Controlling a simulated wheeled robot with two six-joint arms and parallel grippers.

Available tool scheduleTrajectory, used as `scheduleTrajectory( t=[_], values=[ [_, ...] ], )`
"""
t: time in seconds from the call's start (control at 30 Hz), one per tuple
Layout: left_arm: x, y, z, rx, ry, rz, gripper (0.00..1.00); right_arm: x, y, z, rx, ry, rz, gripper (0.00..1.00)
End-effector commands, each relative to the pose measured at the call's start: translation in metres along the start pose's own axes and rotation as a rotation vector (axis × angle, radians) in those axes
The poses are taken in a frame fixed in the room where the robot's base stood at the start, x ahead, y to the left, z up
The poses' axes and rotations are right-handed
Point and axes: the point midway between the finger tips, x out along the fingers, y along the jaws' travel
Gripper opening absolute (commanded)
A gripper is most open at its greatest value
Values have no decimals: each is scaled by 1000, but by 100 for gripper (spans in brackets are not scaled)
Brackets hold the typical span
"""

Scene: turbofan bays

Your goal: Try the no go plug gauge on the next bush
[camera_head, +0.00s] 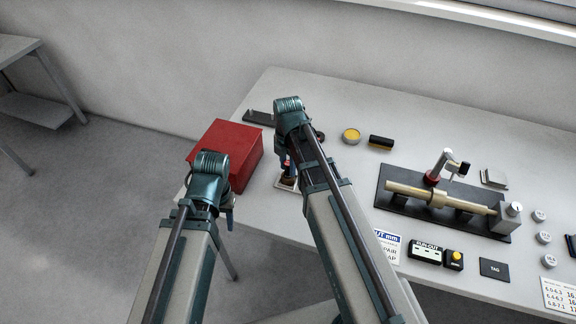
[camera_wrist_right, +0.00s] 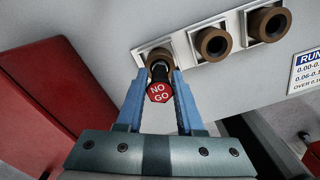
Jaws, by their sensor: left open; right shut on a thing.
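My right gripper (camera_wrist_right: 162,84) is shut on the no go plug gauge (camera_wrist_right: 159,92), whose red hexagonal end reads NO GO. The gauge's dark tip points at the leftmost brown bush (camera_wrist_right: 150,54) and overlaps it; I cannot tell how far it is inside. A middle bush (camera_wrist_right: 213,43) and a right bush (camera_wrist_right: 267,22) sit in light square holders beside it. In the head view my right gripper (camera_head: 287,168) is over the bush holder (camera_head: 285,185), mostly hidden by its arm. My left gripper (camera_head: 230,214) is open, off the table's left edge, partly hidden by its wrist.
A red box (camera_head: 228,142) stands left of the bushes. To the right are a yellow-topped tin (camera_head: 351,135), a black brush-like block (camera_head: 381,142), a shaft on a dark runout stand (camera_head: 440,198), a runout display (camera_head: 426,251) and a printed card (camera_head: 388,243).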

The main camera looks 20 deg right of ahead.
Motion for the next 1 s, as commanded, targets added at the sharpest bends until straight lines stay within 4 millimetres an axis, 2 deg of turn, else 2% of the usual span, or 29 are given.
scheduleTrajectory(
  t=[0.57,1.0],
  values=[
    [-1,0,0,0,0,0,50,-1,0,0,0,0,0,0],
    [-20,-2,1,0,0,0,50,-20,0,0,0,0,0,0]
  ],
)
